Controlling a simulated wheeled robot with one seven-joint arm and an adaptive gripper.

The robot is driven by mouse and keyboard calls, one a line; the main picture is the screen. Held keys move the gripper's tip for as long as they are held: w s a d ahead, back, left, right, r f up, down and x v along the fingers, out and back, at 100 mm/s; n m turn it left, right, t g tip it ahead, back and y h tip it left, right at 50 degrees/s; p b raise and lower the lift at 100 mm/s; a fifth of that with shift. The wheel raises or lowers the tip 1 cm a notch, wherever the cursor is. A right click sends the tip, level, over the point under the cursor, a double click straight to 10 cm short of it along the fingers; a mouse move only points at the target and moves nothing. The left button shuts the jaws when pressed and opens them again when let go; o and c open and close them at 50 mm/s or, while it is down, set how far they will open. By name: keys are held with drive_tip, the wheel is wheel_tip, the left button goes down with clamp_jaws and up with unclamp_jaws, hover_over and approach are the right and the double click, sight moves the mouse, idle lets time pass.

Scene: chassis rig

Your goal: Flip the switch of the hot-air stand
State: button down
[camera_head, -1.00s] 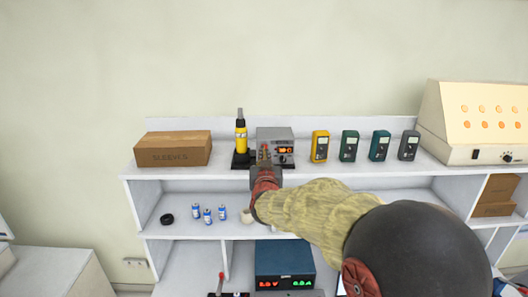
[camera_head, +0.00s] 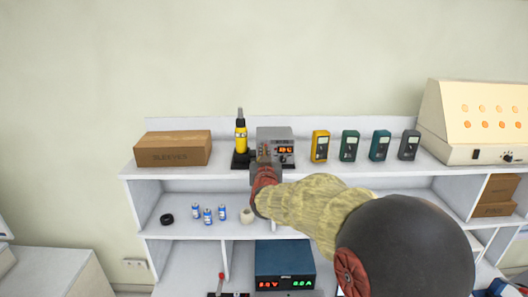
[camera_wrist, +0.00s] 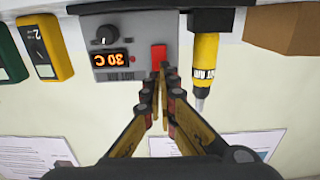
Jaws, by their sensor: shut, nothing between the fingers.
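The hot-air stand (camera_head: 275,134) is a grey box on the top shelf with a lit orange display and a knob. The yellow hot-air tool (camera_head: 241,137) stands upright at its left. In the wrist view, which shows things upside down, the stand's front panel (camera_wrist: 127,80) has a red switch (camera_wrist: 159,55) beside the display (camera_wrist: 111,59). My gripper (camera_wrist: 162,73) is shut and empty, its fingertips over the lower edge of the switch. I cannot tell whether they touch it. In the head view my gripper (camera_head: 264,158) hides the stand's lower left front.
A cardboard box (camera_head: 172,150) stands left of the tool. Several meters stand to the right, the yellow one (camera_head: 320,146) nearest. A cream panel box (camera_head: 478,120) is at far right. The shelf below holds small cans (camera_head: 208,216) and a tape roll (camera_head: 247,216).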

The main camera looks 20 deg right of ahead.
drive_tip(key=shift+x, duration=1.2)
drive_tip(key=shift+s, duration=0.1)
drive_tip(key=b+v, duration=0.1)
drive_tip(key=v, duration=0.6)
drive_tip(key=shift+s+a+b, duration=0.2)
drive_tip(key=shift+s+b, duration=0.15)
drive_tip(key=shift+f, duration=0.1)
idle(0.5)
